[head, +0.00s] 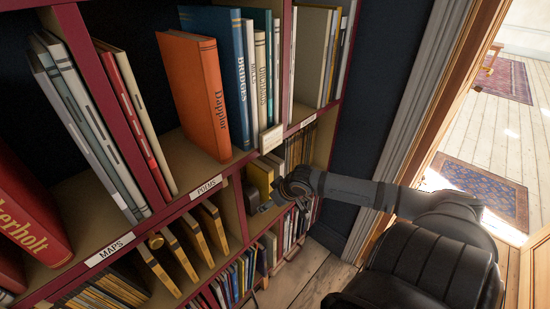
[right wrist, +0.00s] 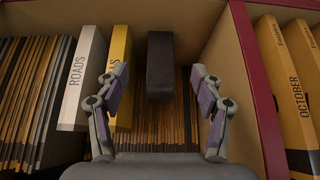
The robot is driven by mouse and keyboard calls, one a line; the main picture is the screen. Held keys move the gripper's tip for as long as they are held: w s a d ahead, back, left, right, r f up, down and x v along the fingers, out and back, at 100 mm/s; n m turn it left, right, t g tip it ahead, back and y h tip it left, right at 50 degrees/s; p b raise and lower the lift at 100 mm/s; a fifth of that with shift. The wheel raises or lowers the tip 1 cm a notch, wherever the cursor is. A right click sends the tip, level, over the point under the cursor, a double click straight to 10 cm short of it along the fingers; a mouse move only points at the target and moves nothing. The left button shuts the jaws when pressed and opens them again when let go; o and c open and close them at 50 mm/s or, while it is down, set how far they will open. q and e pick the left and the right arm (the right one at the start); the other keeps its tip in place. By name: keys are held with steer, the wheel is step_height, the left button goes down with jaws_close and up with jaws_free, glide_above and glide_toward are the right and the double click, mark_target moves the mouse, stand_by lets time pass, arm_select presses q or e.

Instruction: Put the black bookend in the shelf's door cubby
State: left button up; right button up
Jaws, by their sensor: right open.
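The black bookend (right wrist: 160,65) is a dark upright block, in the middle of the right wrist view. It stands beside a yellow book (right wrist: 121,75), apart from the tan cubby wall to its right. In the head view a dark block (head: 252,197) that looks like it sits left of my right gripper (head: 291,187). My right gripper, also in the right wrist view (right wrist: 158,97), is open, with one finger on each side of the bookend's line; I cannot tell how near the tips are in depth. The cubby nearest the doorway (head: 309,122) is partly hidden by my arm. My left gripper is out of view.
A white book marked ROADS (right wrist: 85,78) and many thin volumes (right wrist: 30,90) fill the left of the wrist view. A red-edged divider (right wrist: 257,90) stands right, with yellow volumes (right wrist: 290,90) beyond. The orange book (head: 195,95) stands on the shelf above. The doorway is right.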

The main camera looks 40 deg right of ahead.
steer(key=shift+s+p, duration=0.5)
steer(key=shift+s, duration=0.55)
steer(key=s+d+f+m+h, duration=0.1)
steer(key=d+f+m+h, duration=0.1)
steer(key=d+f, duration=0.65)
steer(key=s+d+f+m+g+h, duration=0.1)
steer(key=s+d+f, duration=0.1)
steer(key=s+f, duration=0.45)
steer(key=s+d+f+g, duration=0.15)
steer(key=s+f, duration=0.25)
steer(key=f, duration=0.6)
steer(key=s+a+f+g, duration=0.1)
steer(key=s+a+f, duration=0.6)
steer(key=s+f, duration=0.45)
steer(key=s+a+f+n+g, duration=0.1)
steer(key=s+a+f, duration=0.2)
steer(key=s+a, duration=0.3)
steer(key=s+a+f+n+g+y, duration=0.1)
steer(key=s+a+f, duration=0.2)
steer(key=s+a, duration=0.3)
steer(key=a, duration=0.3)
steer(key=shift+a+f+y, duration=0.15)
steer(key=shift+y, duration=0.15)
